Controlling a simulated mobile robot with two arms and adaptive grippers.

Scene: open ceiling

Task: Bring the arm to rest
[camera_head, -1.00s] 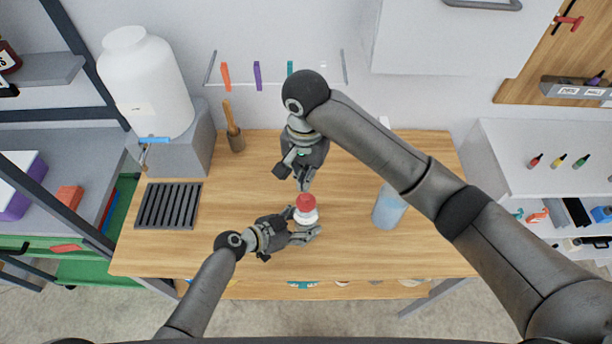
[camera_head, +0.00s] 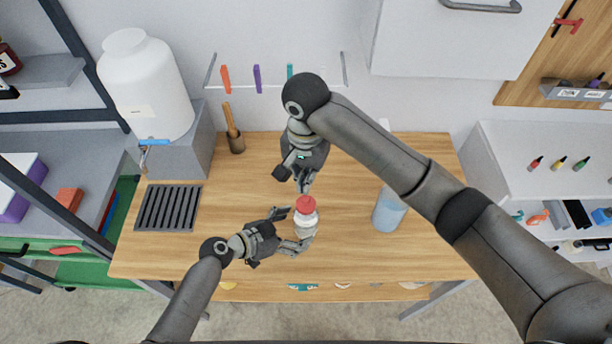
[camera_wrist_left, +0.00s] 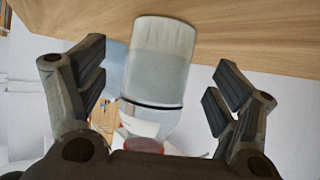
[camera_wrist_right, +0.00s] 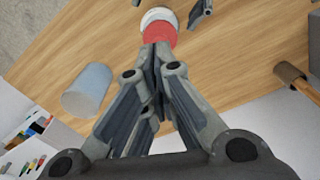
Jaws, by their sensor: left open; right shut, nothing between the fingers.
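A white bottle with a red cap (camera_head: 307,213) stands upright on the wooden table (camera_head: 350,262). My left gripper (camera_head: 292,229) is open at the lower left of the bottle. In the left wrist view, the translucent bottle body (camera_wrist_left: 160,65) shows upside down between the spread fingers, with clear gaps on both sides. My right gripper (camera_head: 304,187) is shut and empty, pointing down just behind the bottle cap. In the right wrist view, its closed fingertips (camera_wrist_right: 157,48) show close to the red cap (camera_wrist_right: 160,32); whether they touch is unclear.
A blue translucent cup (camera_head: 389,209) stands right of the bottle, near my right forearm. A dark slotted rack (camera_head: 168,206) lies at left. A large white jug (camera_head: 146,85) stands on a grey block behind it. The table's front is clear.

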